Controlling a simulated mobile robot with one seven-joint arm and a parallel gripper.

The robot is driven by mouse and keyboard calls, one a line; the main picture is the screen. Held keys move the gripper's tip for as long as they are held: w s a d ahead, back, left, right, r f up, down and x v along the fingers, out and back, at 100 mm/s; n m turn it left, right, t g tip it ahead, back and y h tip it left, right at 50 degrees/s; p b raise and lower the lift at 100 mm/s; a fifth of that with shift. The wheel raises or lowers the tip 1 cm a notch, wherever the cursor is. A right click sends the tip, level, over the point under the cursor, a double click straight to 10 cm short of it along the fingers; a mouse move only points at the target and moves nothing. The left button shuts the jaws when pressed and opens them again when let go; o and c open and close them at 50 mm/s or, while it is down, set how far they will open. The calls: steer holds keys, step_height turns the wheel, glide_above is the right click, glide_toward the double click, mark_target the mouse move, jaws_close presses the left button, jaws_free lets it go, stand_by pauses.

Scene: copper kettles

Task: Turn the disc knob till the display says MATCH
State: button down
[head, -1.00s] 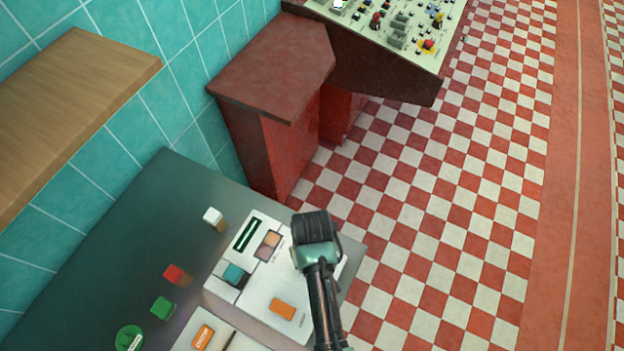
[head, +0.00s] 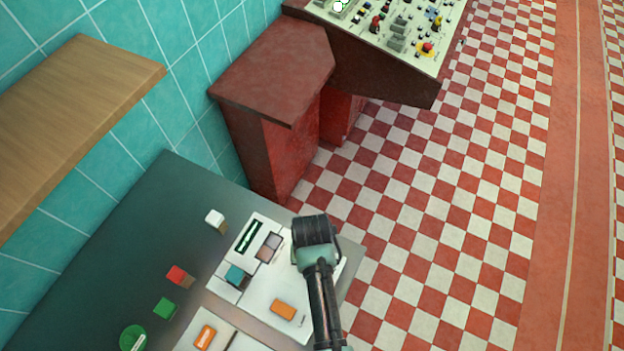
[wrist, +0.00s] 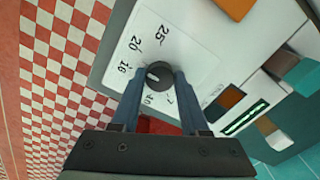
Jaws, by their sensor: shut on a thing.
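In the wrist view the dark disc knob (wrist: 153,72) sits on a white panel with a printed number scale around it; a pale mark shows on its face. My gripper (wrist: 158,82) is shut on the knob, one blue finger on each side. The display (wrist: 246,117) is a narrow dark strip with green marks, too small to read. In the head view the display (head: 250,237) lies left of my gripper (head: 315,240), whose dark body hides the knob and the fingers.
The white panel also bears a teal block (head: 236,275), an orange block (head: 283,309) and two small squares (head: 268,247). White (head: 215,217), red (head: 177,274) and green (head: 165,307) blocks are on the grey counter. A wooden shelf (head: 80,120) overhangs at left.

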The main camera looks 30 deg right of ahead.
steer(key=shift+r+m+p, duration=0.1)
steer(key=shift+m+p, duration=0.4)
steer(key=shift+m, duration=1.3)
steer(key=shift+c, duration=2)
jaws_free()
step_height(320, 180, up, 13)
steer(key=b, duration=0.1)
steer(key=shift+b, duration=0.35)
